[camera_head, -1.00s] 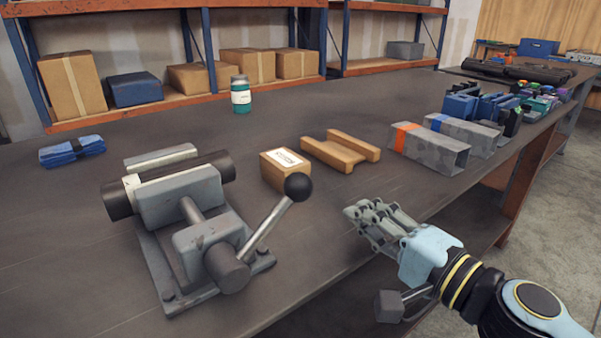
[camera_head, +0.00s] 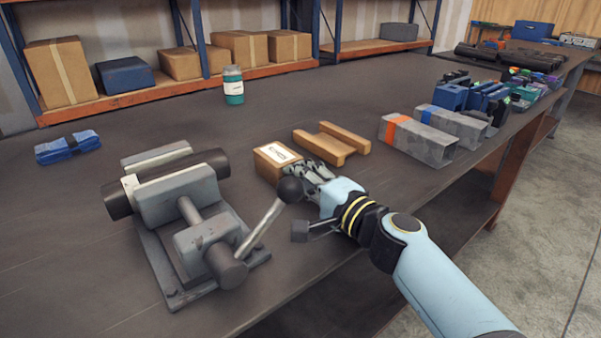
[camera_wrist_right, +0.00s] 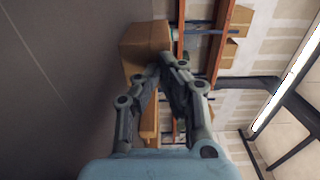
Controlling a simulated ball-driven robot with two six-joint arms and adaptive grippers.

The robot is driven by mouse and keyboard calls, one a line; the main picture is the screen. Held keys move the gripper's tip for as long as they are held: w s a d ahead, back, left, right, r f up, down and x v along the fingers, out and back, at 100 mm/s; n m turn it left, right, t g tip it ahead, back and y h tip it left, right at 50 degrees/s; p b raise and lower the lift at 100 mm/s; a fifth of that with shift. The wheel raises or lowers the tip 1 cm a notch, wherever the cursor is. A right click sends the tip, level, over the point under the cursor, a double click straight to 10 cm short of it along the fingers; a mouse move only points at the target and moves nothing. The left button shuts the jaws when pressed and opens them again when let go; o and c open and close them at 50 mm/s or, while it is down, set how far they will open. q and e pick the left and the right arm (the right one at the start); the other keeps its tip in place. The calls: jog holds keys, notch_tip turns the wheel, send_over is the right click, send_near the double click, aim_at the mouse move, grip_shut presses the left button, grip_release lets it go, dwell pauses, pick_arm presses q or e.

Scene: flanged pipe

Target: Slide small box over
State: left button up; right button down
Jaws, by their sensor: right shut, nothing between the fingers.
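The small box (camera_head: 268,166) is brown cardboard with a white label on top. It sits on the dark workbench, just right of the clamp in the head view. My right gripper (camera_head: 291,170) is shut and empty, its fingertips at the box's right side. In the right wrist view the box (camera_wrist_right: 146,38) lies just beyond the closed fingertips (camera_wrist_right: 166,62). I cannot tell whether they touch it. The clamp's black ball knob (camera_head: 291,189) is close in front of the fingers. My left gripper is not in view.
The grey clamp (camera_head: 180,196) holds a black pipe at the left. A wooden channel block (camera_head: 322,148) lies right behind the box, with grey metal channels (camera_head: 415,141) farther right. A teal jar (camera_head: 233,88) and blue bundle (camera_head: 68,147) stand behind. Bench between jar and box is clear.

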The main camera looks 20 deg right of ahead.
aim_at(270, 159)
jog(key=b+x, duration=0.1)
jog(key=x, duration=0.2)
jog(key=shift+f, duration=0.1)
jog(key=shift+w+a, duration=0.15)
jog(key=shift+w, duration=0.25)
jog(key=shift+s, duration=0.1)
